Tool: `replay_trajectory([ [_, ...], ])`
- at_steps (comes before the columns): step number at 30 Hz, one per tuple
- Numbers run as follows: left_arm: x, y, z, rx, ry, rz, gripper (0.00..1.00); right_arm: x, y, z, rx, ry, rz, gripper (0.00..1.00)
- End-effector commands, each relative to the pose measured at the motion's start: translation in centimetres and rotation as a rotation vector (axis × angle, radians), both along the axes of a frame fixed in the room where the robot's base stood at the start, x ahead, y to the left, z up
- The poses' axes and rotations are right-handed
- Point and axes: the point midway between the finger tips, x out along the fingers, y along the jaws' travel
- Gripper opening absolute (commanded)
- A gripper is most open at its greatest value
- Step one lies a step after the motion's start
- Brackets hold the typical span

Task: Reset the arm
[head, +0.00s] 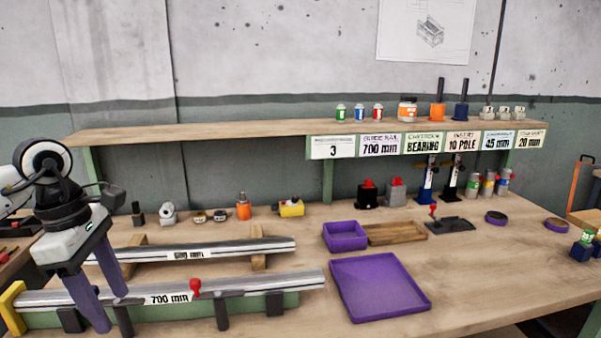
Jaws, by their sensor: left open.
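My left arm comes in from the left. Its white and black left gripper (110,310) points down with two purple fingers apart and nothing visible between them. The fingers are over the left part of the front rail (250,288), which is labelled 700 mm and lies on a green base. In the picture the fingers cover part of this rail; I cannot tell whether they touch it. My right gripper is not in view.
A second rail (210,250) lies behind on wooden blocks. A purple tray (380,285), a purple box (345,236) and a wooden tray (395,233) stand mid-bench. A labelled shelf (230,133) runs along the back. The bench's front right is clear.

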Motion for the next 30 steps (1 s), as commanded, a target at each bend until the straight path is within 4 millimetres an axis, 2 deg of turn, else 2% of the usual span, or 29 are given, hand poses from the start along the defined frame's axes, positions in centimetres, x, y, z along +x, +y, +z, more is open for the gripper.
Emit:
replay_trajectory([
  [1, 0.0, -1.5, -1.0, -0.039, 0.01, -0.012, 0.53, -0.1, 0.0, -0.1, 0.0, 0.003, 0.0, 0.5],
  [5, 0.0, -4.8, -2.5, -0.139, 0.018, -0.024, 0.53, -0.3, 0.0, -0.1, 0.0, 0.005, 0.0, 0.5],
  [11, -0.6, -10.7, -4.5, -0.327, 0.051, -0.025, 0.53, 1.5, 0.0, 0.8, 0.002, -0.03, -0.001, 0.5],
  [14, -1.2, -14.5, -5.5, -0.455, 0.084, -0.01, 0.53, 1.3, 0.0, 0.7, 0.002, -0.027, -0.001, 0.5],
  [16, -1.9, -17.7, -6.0, -0.574, 0.119, 0.013, 0.53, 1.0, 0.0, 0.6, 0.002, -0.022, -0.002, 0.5],
  [19, -3.5, -23.6, -6.2, -0.814, 0.212, 0.092, 0.53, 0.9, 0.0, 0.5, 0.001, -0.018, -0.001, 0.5],
  [21, -4.4, -27.6, -5.4, -1.021, 0.306, 0.198, 0.53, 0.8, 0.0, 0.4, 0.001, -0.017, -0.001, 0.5],
  [24, -4.6, -31.4, -3.7, -1.31, 0.468, 0.415, 0.53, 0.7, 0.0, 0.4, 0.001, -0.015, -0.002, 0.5],
  [27, -3.4, -32.4, -2.7, -1.56, 0.65, 0.697, 0.53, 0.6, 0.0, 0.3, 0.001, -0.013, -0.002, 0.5],
  [30, -1.5, -31.3, -3.6, -1.765, 0.846, 1.042, 0.53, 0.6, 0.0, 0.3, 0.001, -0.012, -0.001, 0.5],
])
